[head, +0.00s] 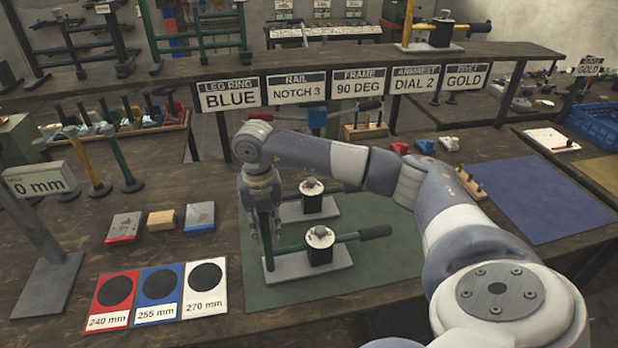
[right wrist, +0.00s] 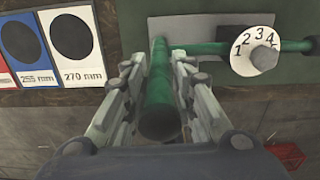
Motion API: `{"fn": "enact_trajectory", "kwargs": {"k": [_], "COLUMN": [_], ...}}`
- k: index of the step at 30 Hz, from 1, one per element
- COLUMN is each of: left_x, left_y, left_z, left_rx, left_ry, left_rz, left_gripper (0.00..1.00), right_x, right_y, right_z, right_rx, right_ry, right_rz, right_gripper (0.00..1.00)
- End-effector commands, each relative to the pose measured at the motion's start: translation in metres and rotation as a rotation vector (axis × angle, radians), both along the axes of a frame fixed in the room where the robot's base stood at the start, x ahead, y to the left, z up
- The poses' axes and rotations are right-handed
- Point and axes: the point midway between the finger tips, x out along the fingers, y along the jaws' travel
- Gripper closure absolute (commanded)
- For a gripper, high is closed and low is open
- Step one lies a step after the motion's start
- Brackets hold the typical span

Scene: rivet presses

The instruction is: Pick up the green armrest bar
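The green armrest bar (head: 290,249) runs level across a grey plate (head: 310,265) on the green mat, past a black block with a white numbered dial (head: 320,237), to a dark grip (head: 375,232) at the right. A green post stands at its left end. In the right wrist view, the green post (right wrist: 160,95) points up between the fingers, and the level bar (right wrist: 205,47) runs right to the dial (right wrist: 253,51). My right gripper (head: 266,226) points down over this end; its fingers look apart, with narrow gaps beside the post. My left gripper is not in view.
A second similar fixture (head: 310,205) stands just behind. Red, blue and white size cards (head: 158,294) lie left of the green mat (head: 395,265). Small blocks (head: 160,219) lie behind them. A signed shelf (head: 290,62) spans the back. The blue mat (head: 535,200) is mostly clear.

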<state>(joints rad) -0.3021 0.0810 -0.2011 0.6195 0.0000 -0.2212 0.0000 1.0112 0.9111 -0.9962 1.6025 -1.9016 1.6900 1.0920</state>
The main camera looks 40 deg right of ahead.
Motion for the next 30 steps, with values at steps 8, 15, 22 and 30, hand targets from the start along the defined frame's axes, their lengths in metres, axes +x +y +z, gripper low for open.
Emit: {"fn": "enact_trajectory", "kwargs": {"k": [8,15,22,30], "left_x": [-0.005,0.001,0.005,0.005], "left_y": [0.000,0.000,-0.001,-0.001], "left_z": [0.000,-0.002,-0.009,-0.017], "left_rx": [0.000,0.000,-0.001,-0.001], "left_ry": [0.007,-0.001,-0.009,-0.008], "left_rz": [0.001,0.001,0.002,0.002], "left_gripper": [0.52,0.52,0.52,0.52], "right_x": [0.000,0.001,0.001,-0.004], "right_y": [0.000,0.000,0.000,0.000], "right_z": [0.001,0.003,0.018,0.035], "right_rx": [0.000,-0.001,0.000,0.000], "right_ry": [-0.001,-0.002,-0.004,0.000], "right_rz": [-0.001,-0.001,-0.001,0.000], "right_gripper": [1.00,1.00,1.00,1.00]}}
